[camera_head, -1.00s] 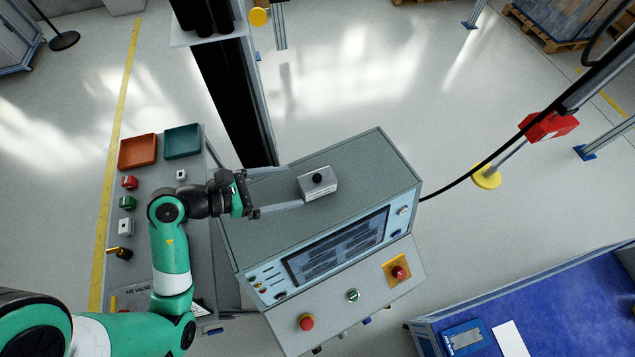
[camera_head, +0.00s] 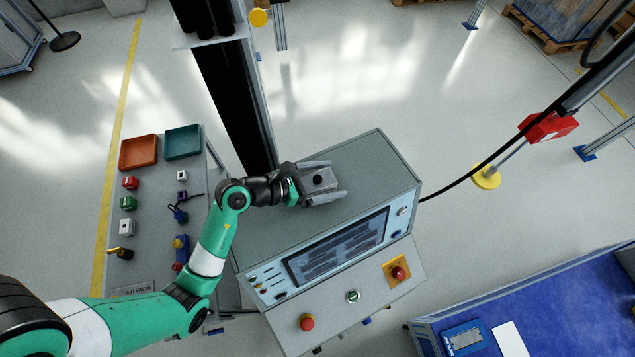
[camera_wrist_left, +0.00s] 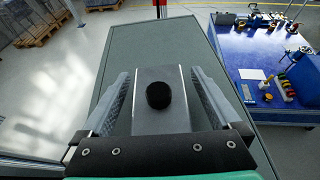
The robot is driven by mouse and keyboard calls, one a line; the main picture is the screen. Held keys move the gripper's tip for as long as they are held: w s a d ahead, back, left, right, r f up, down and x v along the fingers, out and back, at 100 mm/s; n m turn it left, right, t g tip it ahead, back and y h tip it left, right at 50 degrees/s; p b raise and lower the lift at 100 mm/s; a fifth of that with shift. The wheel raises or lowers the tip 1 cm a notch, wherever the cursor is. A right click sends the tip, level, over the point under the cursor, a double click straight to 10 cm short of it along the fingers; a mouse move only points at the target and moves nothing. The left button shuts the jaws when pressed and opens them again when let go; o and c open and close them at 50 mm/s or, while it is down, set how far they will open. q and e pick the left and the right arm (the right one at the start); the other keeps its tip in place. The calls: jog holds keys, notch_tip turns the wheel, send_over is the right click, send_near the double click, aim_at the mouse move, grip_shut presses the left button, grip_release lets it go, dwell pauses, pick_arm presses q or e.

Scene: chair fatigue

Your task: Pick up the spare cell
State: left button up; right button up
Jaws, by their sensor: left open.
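The spare cell (camera_head: 319,180) is a small grey block with a black round knob on top. It sits on the grey top of the control cabinet (camera_head: 365,160). My left gripper (camera_head: 341,179) is open, with one finger along each side of the cell. In the left wrist view the cell (camera_wrist_left: 150,112) lies between the two fingers of the gripper (camera_wrist_left: 160,90), with a gap showing at both sides. Its near end is hidden behind the gripper's dark palm edge. My right gripper is not in view.
The cabinet front has a screen (camera_head: 338,247) and red buttons. To the left, a grey bench holds an orange tray (camera_head: 138,152), a teal tray (camera_head: 183,142) and several small switches. A blue-topped table (camera_head: 570,310) stands at the lower right. The cabinet top around the cell is clear.

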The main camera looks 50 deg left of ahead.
pick_arm(q)
grip_shut()
dwell(0.5)
jog(key=shift+r, duration=0.1)
